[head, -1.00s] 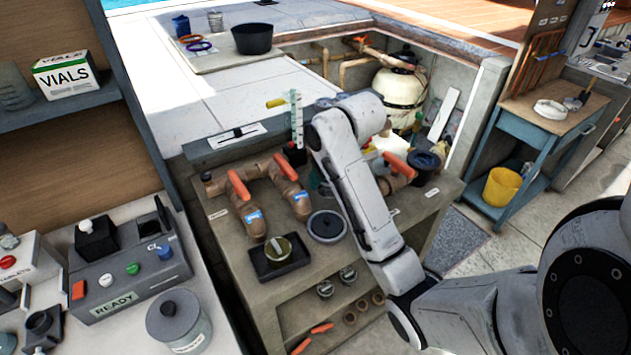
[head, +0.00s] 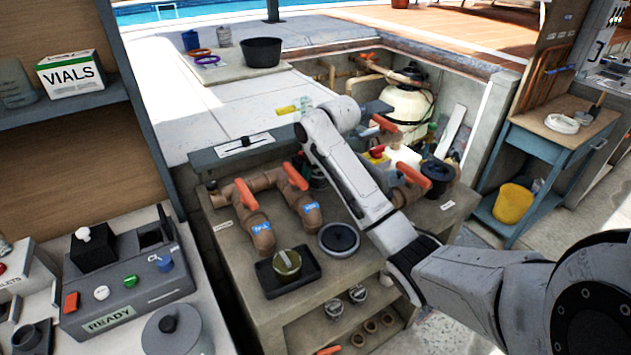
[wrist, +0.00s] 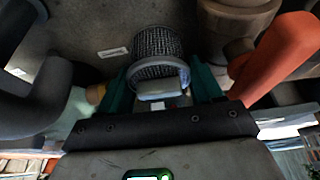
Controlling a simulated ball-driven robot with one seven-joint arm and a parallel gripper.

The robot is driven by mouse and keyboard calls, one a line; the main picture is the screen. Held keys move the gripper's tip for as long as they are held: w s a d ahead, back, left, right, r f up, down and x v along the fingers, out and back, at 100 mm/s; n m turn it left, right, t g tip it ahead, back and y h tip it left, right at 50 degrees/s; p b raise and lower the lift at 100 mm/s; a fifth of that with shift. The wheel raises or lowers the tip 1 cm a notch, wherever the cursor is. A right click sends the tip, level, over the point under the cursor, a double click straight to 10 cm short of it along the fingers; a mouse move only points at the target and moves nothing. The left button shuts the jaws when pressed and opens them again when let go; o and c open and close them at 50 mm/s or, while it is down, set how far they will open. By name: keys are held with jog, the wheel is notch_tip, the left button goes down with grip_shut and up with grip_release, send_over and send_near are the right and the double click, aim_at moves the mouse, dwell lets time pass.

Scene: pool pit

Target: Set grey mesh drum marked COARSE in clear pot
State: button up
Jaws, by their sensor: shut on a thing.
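The grey mesh drum (wrist: 157,42) is in the wrist view, with a pale handle or rim at its near end. My gripper (wrist: 162,80) is shut on it, with one teal finger on each side. No COARSE marking is readable. In the head view my arm hides the gripper and the drum. I cannot pick out the clear pot for certain. A pale greenish, see-through shape (wrist: 76,112) shows left of the gripper in the wrist view, but I cannot tell what it is.
Pipes with orange valve handles (head: 246,195) stand on the bench (head: 232,240). A dark round lid (head: 339,240), a black tray (head: 268,284) and a dark open cup (head: 437,172) are near my arm. In the wrist view an orange handle (wrist: 280,55) is close on the right.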

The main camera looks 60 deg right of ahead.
aim_at(316, 181)
jog(key=shift+w+d+f, duration=0.25)
jog(key=shift+w+f, duration=0.05)
jog(key=shift+f, duration=0.15)
jog(key=shift+w+d+f, duration=0.25)
jog(key=shift+f, duration=0.2)
jog(key=shift+w+d+f+p, duration=0.15)
jog(key=shift+f+p, duration=0.3)
jog(key=shift+f, duration=1.3)
jog(key=shift+f, duration=0.15)
jog(key=o, duration=0.8)
jog(key=shift+c, duration=0.2)
